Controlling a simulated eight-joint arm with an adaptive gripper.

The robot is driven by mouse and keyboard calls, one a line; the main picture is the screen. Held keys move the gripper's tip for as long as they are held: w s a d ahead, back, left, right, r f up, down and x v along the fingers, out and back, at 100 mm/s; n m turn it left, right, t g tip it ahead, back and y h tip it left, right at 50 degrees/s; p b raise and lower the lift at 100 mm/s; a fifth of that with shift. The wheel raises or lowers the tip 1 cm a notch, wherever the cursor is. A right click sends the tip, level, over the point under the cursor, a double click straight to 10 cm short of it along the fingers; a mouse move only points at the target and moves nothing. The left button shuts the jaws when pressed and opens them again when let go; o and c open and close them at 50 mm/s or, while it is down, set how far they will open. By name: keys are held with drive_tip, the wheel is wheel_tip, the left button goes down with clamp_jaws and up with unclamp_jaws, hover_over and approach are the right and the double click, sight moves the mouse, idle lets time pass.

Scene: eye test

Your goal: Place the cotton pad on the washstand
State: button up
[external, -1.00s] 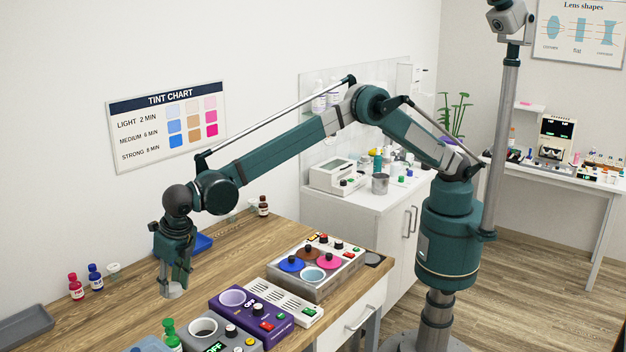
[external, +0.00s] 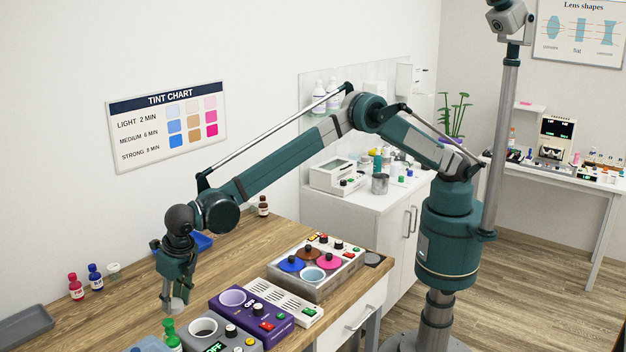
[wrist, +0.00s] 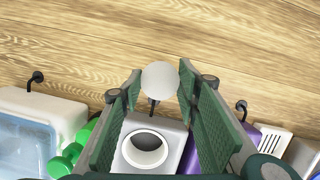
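A round white disc, which looks like the cotton pad (external: 178,305), is between the fingertips of my gripper (external: 172,301). In the wrist view the pad (wrist: 160,79) fills the gap between the two green fingers, so my gripper looks shut on it. It is held near the wooden bench; whether it touches the wood I cannot tell. The white cabinet (external: 352,238) with a clear splash panel behind it, at the back middle, appears to be the washstand. It is well away from my gripper, to the right and farther back.
A white device (external: 338,176) and several bottles take up much of the cabinet top.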

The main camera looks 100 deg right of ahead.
sight(176, 312)
drive_tip(key=shift+f, duration=0.5)
drive_tip(key=shift+f, duration=0.1)
drive_tip(key=shift+f, duration=1.8)
drive_tip(key=shift+f, duration=0.1)
drive_tip(key=o, duration=0.6)
drive_tip(key=v, duration=1.2)
drive_tip(key=shift+d, duration=0.1)
